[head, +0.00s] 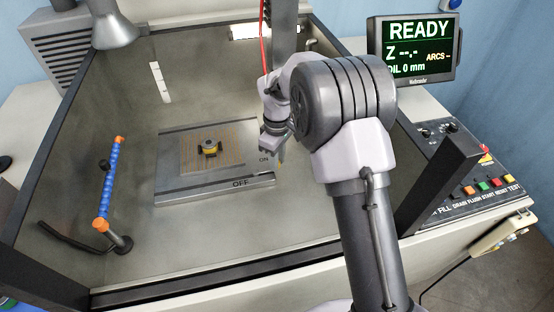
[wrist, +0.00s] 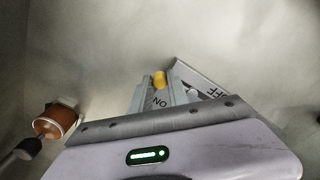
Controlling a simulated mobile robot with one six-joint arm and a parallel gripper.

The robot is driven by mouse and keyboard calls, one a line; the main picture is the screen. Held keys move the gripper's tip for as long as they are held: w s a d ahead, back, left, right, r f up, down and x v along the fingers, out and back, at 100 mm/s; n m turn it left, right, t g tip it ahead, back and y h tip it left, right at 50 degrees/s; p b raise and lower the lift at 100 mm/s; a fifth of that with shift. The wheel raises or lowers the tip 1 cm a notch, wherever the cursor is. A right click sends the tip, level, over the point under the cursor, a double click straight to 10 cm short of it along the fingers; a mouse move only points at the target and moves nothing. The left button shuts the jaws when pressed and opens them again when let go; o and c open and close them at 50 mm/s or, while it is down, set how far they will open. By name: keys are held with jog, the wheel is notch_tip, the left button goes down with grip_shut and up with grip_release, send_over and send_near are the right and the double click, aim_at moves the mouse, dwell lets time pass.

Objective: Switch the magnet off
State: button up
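The magnetic chuck (head: 170,188) is a flat grey plate in the tank, with ON and OFF labels near its right front; part of it also shows in the wrist view (wrist: 188,72). My gripper (head: 277,155) is low at the chuck's right edge, near the ON label. In the wrist view its fingers (wrist: 160,95) stand apart, and the ON label shows between them. A yellow knob (wrist: 159,79), seemingly the lever's end, lies between the fingertips. I cannot tell whether they touch it. OFF is to the right there.
A blue and orange hose (head: 112,180) stands at the tank's left. An orange-brown cylinder (wrist: 56,119) is close by my gripper at the left of the wrist view. A screen (head: 416,48) reads READY, above a button panel (head: 470,185).

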grip_shut()
dwell(1.1)
